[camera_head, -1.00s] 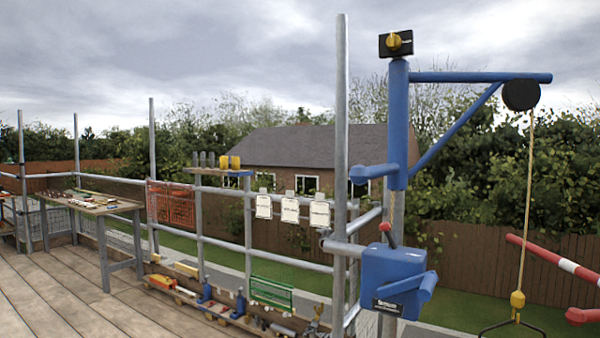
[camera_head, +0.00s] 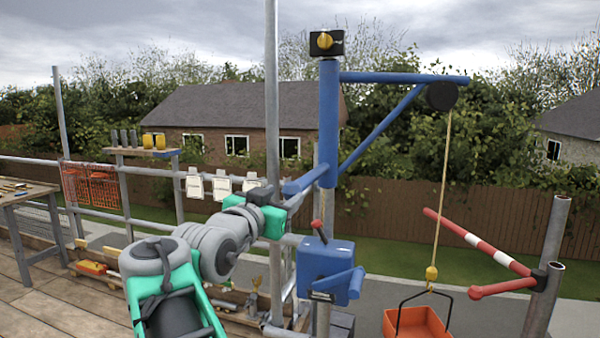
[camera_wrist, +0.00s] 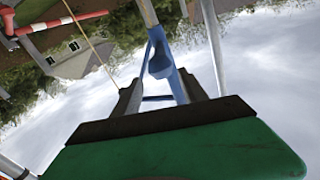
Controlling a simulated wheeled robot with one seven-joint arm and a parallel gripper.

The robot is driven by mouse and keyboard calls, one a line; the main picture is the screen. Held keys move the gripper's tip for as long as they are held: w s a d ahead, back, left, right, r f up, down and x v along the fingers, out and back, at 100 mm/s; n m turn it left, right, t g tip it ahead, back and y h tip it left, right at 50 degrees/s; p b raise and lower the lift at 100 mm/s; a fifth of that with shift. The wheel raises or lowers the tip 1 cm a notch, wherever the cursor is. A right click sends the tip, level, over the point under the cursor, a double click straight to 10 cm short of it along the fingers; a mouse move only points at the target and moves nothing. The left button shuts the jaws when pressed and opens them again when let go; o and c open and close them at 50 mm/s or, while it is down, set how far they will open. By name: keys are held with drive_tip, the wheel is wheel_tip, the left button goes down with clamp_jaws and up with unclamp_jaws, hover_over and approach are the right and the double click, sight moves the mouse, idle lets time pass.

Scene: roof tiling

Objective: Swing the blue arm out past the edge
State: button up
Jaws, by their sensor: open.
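The blue arm (camera_head: 405,77) juts right from the top of its blue post (camera_head: 328,120), with a diagonal brace, a black pulley (camera_head: 441,96) and a rope. A short blue bar (camera_head: 303,180) sticks out left from the post's lower end. My gripper (camera_head: 290,203) is close to this bar in the head view. In the wrist view my open gripper (camera_wrist: 160,94) has its two grey fingers apart, with the blue post and bar (camera_wrist: 161,62) showing between and beyond them. I cannot tell whether the fingers touch the bar.
A blue winch box (camera_head: 326,268) with a crank and red lever sits below. An orange tub (camera_head: 418,322) hangs from the rope. A red and white rail (camera_head: 480,243) is at right. A tall grey scaffold pole (camera_head: 271,90) stands just left of the blue post.

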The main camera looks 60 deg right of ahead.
sight(300, 185)
drive_tip(key=d+p, duration=0.1)
drive_tip(key=d, duration=0.2)
drive_tip(key=w+d+p, duration=0.1)
drive_tip(key=d, duration=0.3)
drive_tip(key=d+p, duration=0.1)
drive_tip(key=d, duration=0.3)
drive_tip(key=shift+w+d+f, duration=0.15)
drive_tip(key=shift+d, duration=0.05)
drive_tip(key=shift+c, duration=0.4)
clamp_jaws()
